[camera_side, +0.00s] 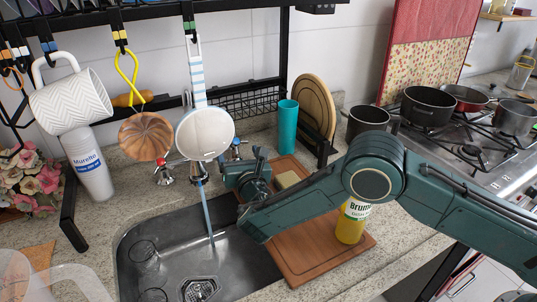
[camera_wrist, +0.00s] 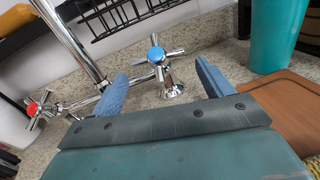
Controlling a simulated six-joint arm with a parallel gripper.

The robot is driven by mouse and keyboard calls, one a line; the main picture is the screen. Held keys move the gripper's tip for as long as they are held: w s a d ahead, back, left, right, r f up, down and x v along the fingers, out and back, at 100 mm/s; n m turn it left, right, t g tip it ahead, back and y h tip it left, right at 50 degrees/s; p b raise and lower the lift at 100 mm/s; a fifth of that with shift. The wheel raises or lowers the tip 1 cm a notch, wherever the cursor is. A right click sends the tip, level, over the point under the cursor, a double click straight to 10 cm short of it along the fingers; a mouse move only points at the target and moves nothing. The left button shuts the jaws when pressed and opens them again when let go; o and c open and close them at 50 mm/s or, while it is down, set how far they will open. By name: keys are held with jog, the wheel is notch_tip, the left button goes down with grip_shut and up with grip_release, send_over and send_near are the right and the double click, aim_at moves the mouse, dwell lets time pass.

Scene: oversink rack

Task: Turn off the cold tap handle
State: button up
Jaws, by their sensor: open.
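The cold tap handle (camera_wrist: 157,55) is a chrome cross with a blue cap, seen in the wrist view just beyond my fingertips. My gripper (camera_wrist: 162,80) is open, with one blue finger on each side of the handle's line; I cannot tell whether either touches it. In the side view the cold handle (camera_side: 237,148) shows partly behind the hanging white pan, and my gripper (camera_side: 243,166) is close in front of it. The hot tap handle (camera_wrist: 33,107) has a red cap and stands to the left. A stream of water (camera_side: 208,218) runs from the spout into the sink.
The steel sink (camera_side: 240,262) lies below. A teal cup (camera_side: 288,127) stands to the right. A yellow bottle (camera_side: 351,222) stands on the wooden board (camera_side: 300,262) beside my arm.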

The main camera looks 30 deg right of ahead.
aim_at(236, 147)
jog(key=shift+w+d, duration=0.2)
jog(key=shift+w, duration=1.1)
jog(key=shift+w+d, duration=0.15)
jog(key=shift+w, duration=1.1)
jog(key=c, duration=0.8)
